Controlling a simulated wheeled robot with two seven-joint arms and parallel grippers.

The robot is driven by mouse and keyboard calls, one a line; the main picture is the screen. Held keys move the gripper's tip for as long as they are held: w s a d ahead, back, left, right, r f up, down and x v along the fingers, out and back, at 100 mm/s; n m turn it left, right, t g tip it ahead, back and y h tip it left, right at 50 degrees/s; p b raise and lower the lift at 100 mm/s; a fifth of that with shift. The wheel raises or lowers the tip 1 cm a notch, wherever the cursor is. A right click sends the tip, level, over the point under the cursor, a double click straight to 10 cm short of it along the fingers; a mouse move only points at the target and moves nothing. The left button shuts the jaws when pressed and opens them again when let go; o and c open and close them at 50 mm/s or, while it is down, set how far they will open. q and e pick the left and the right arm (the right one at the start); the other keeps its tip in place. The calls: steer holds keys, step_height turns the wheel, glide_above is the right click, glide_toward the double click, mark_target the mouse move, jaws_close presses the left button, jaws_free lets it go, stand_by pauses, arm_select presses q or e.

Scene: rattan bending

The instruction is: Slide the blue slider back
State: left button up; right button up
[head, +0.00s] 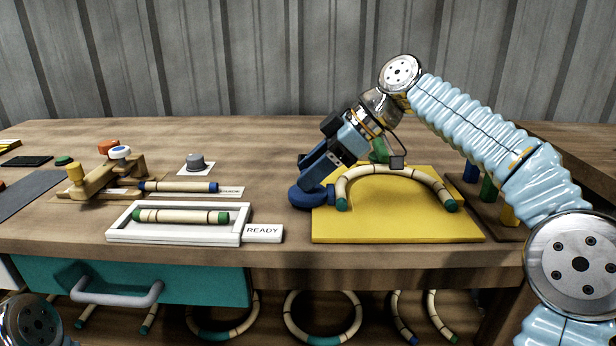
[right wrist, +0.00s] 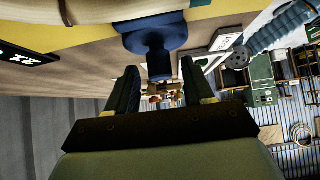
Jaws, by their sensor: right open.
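The blue slider (head: 308,197) is a round dark blue knob at the left edge of the yellow board (head: 400,225). It also shows in the right wrist view (right wrist: 146,36), with a narrower blue part pointing toward my fingers. My right gripper (head: 304,172) reaches down to the slider from above and behind it. In the wrist view its two fingers (right wrist: 160,80) are apart, with the narrower blue part at the gap between their tips; contact cannot be told. My left gripper is out of view.
A bent rattan arch (head: 396,170) lies on the yellow board. A wooden fixture (head: 105,180) stands at left. Coloured pegs (head: 488,188) stand at right.

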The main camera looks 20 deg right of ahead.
steer(key=shift+w+a+f, duration=0.1)
steer(key=shift+a+f, duration=0.35)
jaws_close()
